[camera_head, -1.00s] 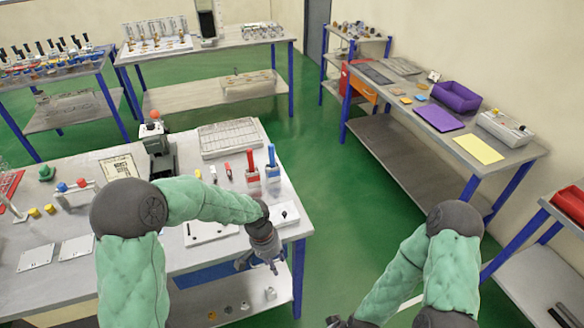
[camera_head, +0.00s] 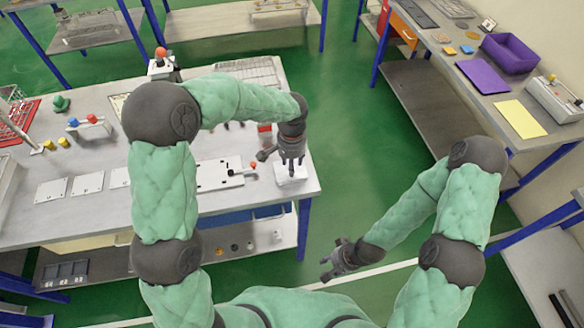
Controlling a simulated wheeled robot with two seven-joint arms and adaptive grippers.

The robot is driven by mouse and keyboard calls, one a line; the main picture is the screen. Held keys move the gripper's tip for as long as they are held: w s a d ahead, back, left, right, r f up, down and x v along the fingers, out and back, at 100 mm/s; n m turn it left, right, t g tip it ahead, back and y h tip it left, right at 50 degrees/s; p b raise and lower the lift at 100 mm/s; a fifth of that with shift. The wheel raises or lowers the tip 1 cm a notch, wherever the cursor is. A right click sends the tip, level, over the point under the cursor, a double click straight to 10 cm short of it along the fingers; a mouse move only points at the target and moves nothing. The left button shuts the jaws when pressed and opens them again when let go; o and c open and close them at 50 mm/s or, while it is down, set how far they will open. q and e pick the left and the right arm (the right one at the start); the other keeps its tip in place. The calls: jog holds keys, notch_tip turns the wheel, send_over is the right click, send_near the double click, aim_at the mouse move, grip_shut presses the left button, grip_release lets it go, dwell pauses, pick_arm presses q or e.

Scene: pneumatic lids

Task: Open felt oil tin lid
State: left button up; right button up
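A small white box (camera_head: 291,176) stands at the right front corner of the near table; I cannot tell for sure that it is the felt oil tin. My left gripper (camera_head: 290,166) points down right over it, and its fingers hide much of its top. The fingers look apart, but I cannot tell whether they touch the box or its lid. My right gripper (camera_head: 327,268) is low over the green floor, right of the table, with its fingers apart and nothing between them.
White squares (camera_head: 88,183) lie along the table's front. A lower shelf (camera_head: 262,240) holds small parts. A side table on the right carries a purple bin (camera_head: 510,53) and a yellow sheet (camera_head: 521,118). Floor between is free.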

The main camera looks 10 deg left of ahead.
pick_arm(q)
jog(key=shift+f, duration=1.35)
jog(key=shift+c, duration=0.3)
grip_shut()
jog(key=shift+r, duration=0.1)
jog(key=g+p, duration=0.1)
jog(key=p, duration=0.1)
jog(key=w+r+g+p, duration=0.1)
jog(key=p, duration=0.1)
jog(key=r+g+h+p, duration=0.1)
jog(key=p, duration=0.1)
jog(key=shift+w+a+p, duration=0.2)
jog(key=shift+a+p, duration=0.05)
jog(key=shift+p, duration=0.15)
jog(key=shift+w+a+r+g+h+p, duration=0.15)
jog(key=shift+w+g+p, duration=0.1)
jog(key=shift+g+p, duration=0.2)
jog(key=shift+w+r+g+h+p, duration=0.15)
jog(key=shift+w+g+p, duration=0.15)
jog(key=shift+g, duration=0.15)
jog(key=shift+w+a+r+g+h, duration=0.15)
jog(key=shift+w+g+h, duration=0.25)
jog(key=shift+g, duration=0.5)
jog(key=shift+w, duration=0.15)
